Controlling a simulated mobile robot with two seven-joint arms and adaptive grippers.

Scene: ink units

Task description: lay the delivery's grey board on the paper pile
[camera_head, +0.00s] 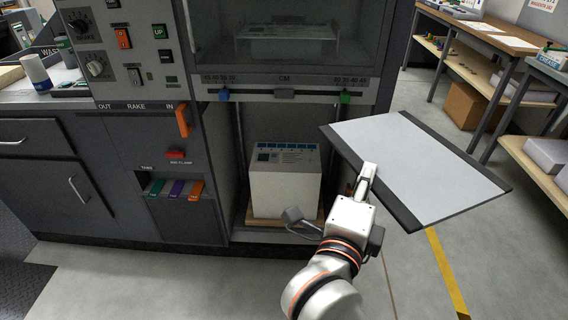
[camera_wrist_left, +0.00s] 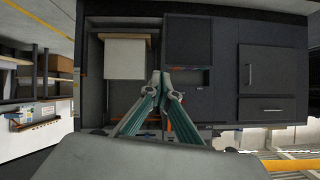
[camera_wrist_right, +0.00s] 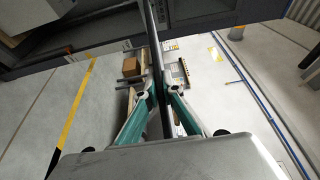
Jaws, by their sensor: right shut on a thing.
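The grey board (camera_head: 425,155), a flat light-grey sheet with dark bands along two opposite edges, is held out to the right of the machine. My right gripper (camera_head: 366,178) is shut on its near dark edge. In the right wrist view the board (camera_wrist_right: 157,70) shows edge-on as a thin dark strip between the fingers (camera_wrist_right: 160,90). The paper pile (camera_head: 284,195), a white block with a blue-marked top, stands in the machine's lower bay, apart from the board. It also shows in the left wrist view (camera_wrist_left: 125,60). My left gripper (camera_wrist_left: 161,76) has its fingertips together, with nothing visible between them.
The pile rests on a wooden base (camera_head: 262,219) inside the bay, between dark side walls. A scale bar (camera_head: 285,94) with blue and green markers crosses above it. Benches with shelves (camera_head: 470,70) stand at the right. The floor (camera_head: 420,280) at the front is clear.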

